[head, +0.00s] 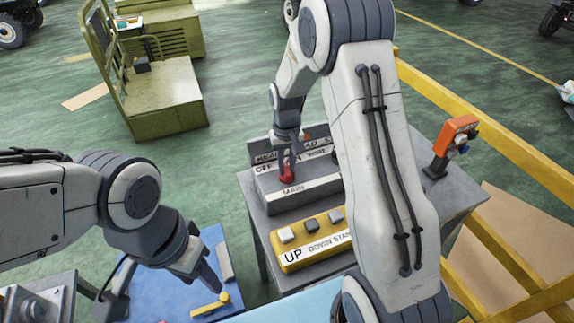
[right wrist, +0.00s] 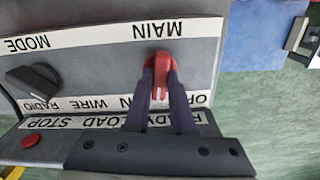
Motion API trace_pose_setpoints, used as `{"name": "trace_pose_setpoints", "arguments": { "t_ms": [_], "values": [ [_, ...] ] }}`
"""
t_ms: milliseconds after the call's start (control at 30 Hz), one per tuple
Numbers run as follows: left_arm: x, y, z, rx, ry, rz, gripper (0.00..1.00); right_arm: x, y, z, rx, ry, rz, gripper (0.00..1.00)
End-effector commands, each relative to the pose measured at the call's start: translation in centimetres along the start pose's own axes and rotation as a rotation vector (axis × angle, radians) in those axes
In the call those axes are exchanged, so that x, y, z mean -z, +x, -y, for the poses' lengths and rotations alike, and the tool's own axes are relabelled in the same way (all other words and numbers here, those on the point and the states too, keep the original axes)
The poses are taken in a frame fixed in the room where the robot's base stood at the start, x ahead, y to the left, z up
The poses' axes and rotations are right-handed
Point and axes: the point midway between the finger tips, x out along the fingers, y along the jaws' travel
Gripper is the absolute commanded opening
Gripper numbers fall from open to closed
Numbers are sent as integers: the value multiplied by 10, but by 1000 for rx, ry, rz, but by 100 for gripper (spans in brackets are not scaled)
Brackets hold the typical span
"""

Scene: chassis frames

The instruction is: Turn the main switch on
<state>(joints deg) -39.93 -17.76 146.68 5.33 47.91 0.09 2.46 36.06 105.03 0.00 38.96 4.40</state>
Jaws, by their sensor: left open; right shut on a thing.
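The main switch (head: 286,173) is a red handle on a grey panel box (head: 325,187), above the label MAIN in the head view. In the right wrist view the red handle (right wrist: 159,62) shows between the dark fingers of my right gripper (right wrist: 160,85), which is shut on it. The fingers hide part of the handle and part of the OFF and ON lettering, so I cannot tell its setting for sure. My left gripper (head: 165,295) is open and empty, low at the left over a blue surface, away from the panel.
A black MODE knob (right wrist: 35,82) and a red button (right wrist: 30,140) are beside the main switch. A yellow box (head: 300,255) with several buttons sits in front of the panel. An orange device (head: 455,140) stands at the table's right. A yellow rail (head: 490,130) runs behind.

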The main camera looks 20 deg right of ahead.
Motion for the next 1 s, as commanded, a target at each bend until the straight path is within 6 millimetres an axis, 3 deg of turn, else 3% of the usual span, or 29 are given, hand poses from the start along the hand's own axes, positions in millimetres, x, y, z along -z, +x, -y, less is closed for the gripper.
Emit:
{"name": "trace_pose_setpoints", "arguments": {
  "t_ms": [500, 1000],
  "values": [
    [0, -2, 0, 0, 0, 0, 50, 1, -1, 0, 1, 448, -4, 0],
    [0, -3, 0, 0, 0, 0, 50, 2, -2, 0, 2, 638, -5, 0]
  ]
}}
